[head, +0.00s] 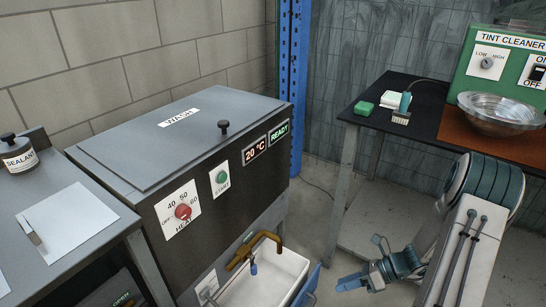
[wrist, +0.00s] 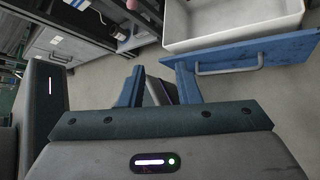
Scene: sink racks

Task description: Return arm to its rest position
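My gripper (head: 350,283) hangs low over the floor at the lower right of the head view, to the right of the white basin (head: 268,282) and below the dark table. In the wrist view its two blue fingers stand apart with a gap between the tips (wrist: 157,80). I see nothing held in it. A dark shape shows behind the gap, and I cannot tell what it is. My arm is bent, with its elbow at the right in front of the table. The gripper appears clear of the basin.
The basin has a blue front with a grey handle (wrist: 228,69). A grey wash cabinet (head: 190,150) stands at left. A dark table (head: 418,92) at right carries a metal bowl (head: 500,113) and green tint cleaner (head: 505,65). Floor between them is open.

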